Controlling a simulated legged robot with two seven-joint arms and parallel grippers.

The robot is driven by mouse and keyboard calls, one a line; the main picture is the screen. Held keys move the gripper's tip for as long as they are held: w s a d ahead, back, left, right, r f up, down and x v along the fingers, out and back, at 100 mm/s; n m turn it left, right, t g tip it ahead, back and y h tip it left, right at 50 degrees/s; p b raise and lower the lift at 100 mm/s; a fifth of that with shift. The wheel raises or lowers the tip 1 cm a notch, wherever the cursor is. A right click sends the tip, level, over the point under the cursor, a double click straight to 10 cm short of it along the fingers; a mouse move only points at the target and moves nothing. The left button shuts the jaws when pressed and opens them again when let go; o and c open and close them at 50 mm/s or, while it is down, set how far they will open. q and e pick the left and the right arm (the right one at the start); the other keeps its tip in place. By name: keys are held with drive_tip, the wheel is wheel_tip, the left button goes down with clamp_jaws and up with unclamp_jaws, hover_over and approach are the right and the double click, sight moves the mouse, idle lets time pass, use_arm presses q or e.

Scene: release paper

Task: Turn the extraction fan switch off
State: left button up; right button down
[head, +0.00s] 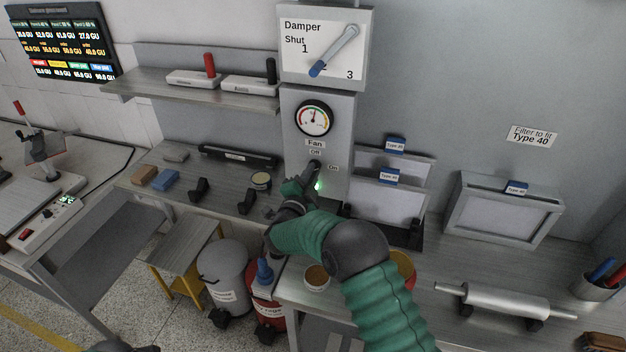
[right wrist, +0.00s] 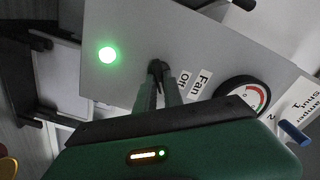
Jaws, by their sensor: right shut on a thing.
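The fan switch (head: 315,167) is a small dark lever on the grey wall panel (head: 336,118), below the "Fan" and "Off" labels and left of the "On" label. A green lamp (head: 318,186) beside it is lit; it also shows bright in the right wrist view (right wrist: 107,55). My right gripper (head: 309,178) reaches up to the panel and is shut on the switch. In the right wrist view the fingertips (right wrist: 157,75) close around the dark switch (right wrist: 154,66), hiding much of it, so its exact angle is hard to tell.
A round gauge (head: 314,118) sits above the switch, and a damper dial with a blue-tipped lever (head: 334,51) is higher up. Framed filters (head: 389,200) stand right of the panel.

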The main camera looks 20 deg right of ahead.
use_arm(q)
drive_tip(key=shift+a+f+b, duration=0.15)
drive_tip(key=shift+f+b, duration=0.35)
drive_tip(key=shift+f, duration=0.3)
use_arm(e)
drive_tip(key=n, duration=0.7)
drive_tip(key=f+n, duration=0.1)
drive_tip(key=n, duration=0.3)
drive_tip(key=shift+a+f, duration=0.1)
drive_tip(key=shift+a, duration=0.2)
drive_tip(key=shift+n, duration=0.3)
drive_tip(key=c, duration=1.6)
unclamp_jaws()
drive_tip(key=shift+c, duration=0.2)
use_arm(q)
drive_tip(key=shift+w, duration=0.2)
use_arm(e)
drive_tip(key=shift+o, duration=0.9)
drive_tip(key=shift+w+r, duration=0.15)
drive_tip(key=shift+r, duration=0.1)
